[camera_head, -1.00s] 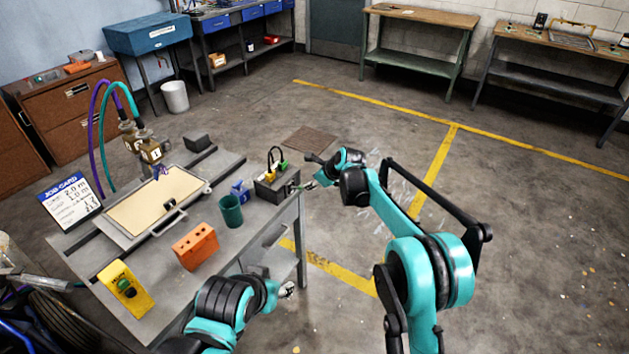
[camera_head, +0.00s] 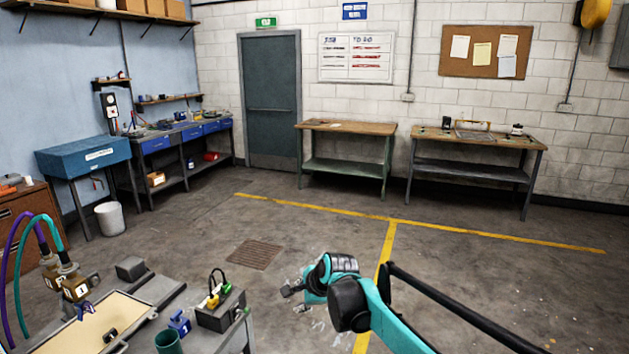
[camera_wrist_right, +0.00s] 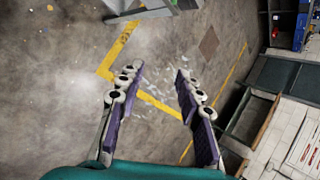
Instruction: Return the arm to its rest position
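My right arm is teal and black and comes in from the bottom right of the head view. Its gripper (camera_head: 293,290) is over the floor, right of the grey workbench (camera_head: 168,291) and apart from it. In the right wrist view, the two fingers of the right gripper (camera_wrist_right: 156,73) are spread wide, with only floor between them. It holds nothing. My left arm and gripper are out of view.
The workbench carries a black box (camera_head: 213,318) with coloured plugs, a green cup (camera_head: 168,342) and a tan-surfaced tray (camera_head: 90,325). A floor drain (camera_head: 253,254) and yellow lines lie beyond. Two wooden-topped tables (camera_head: 345,128) stand at the back wall. The middle floor is clear.

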